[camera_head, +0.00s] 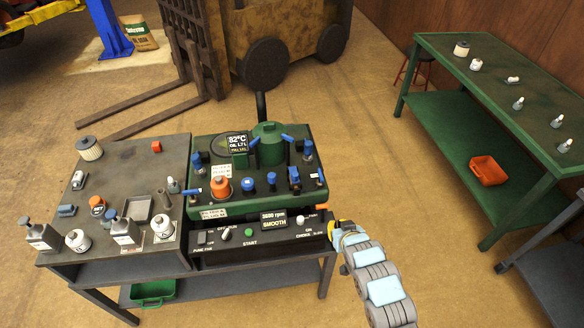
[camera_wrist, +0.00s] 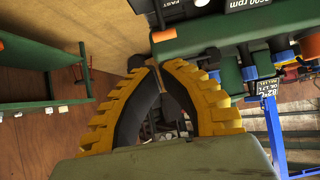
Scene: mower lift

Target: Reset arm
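My gripper (camera_head: 342,232), with yellow ribbed fingers, is at the right front corner of the dark control box (camera_head: 215,257), close beside its right end. I cannot tell from the head view whether it touches the box. My arm runs down from it to the lower edge of the picture.
A green engine unit (camera_head: 240,205) with blue knobs and an orange cap stands behind the control box. A grey table (camera_head: 115,180) with bottles and filters is at left. A green table (camera_head: 440,60) is at right, with an orange bin (camera_head: 487,171) below. Open floor lies between.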

